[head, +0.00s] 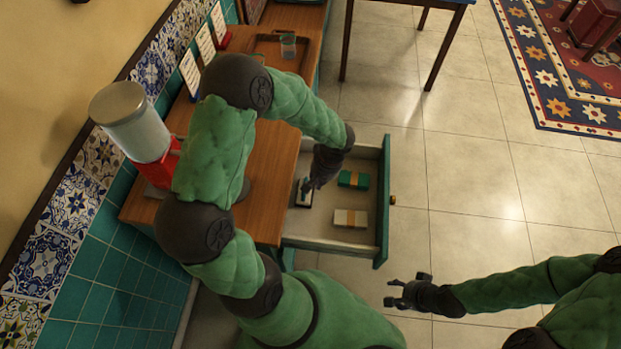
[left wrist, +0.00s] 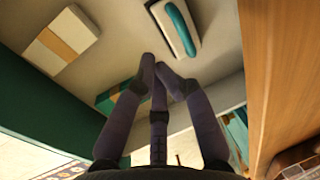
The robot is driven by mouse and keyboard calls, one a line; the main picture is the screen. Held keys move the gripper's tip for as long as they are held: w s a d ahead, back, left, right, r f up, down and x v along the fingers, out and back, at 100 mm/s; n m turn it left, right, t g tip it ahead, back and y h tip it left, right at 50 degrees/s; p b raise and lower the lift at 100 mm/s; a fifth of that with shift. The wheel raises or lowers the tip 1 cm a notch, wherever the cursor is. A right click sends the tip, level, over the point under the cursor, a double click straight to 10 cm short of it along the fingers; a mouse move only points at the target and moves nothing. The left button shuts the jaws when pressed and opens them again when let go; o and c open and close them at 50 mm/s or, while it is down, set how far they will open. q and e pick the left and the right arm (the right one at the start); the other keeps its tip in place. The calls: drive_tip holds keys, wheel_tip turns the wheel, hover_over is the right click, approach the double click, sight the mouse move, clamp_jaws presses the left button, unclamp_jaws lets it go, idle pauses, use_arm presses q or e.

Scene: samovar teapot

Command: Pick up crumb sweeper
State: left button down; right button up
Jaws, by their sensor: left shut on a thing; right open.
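The crumb sweeper is a pale, dark-edged block with a teal handle, in the open drawer; it shows in the head view (head: 304,198) and at the top of the left wrist view (left wrist: 182,30). My left gripper (head: 311,187) reaches down into the drawer at the sweeper. The teal handle stays in sight. My right gripper (head: 398,294) is open and empty, outside the drawer at the lower right.
The drawer (head: 384,205) also holds a green box with a yellow band (head: 353,179) and a white box with an orange band (head: 350,218). A red-based dispenser (head: 130,120) stands on the wooden counter (head: 272,155). Tiled floor right of the drawer is clear.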

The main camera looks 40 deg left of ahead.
use_arm(q)
drive_tip(key=d+r+p, duration=0.2)
drive_tip(key=d+r, duration=0.3)
drive_tip(key=d, duration=0.5)
drive_tip(key=shift+s+r, duration=0.15)
drive_tip(key=shift+s, duration=0.15)
drive_tip(key=shift+c, duration=2)
unclamp_jaws()
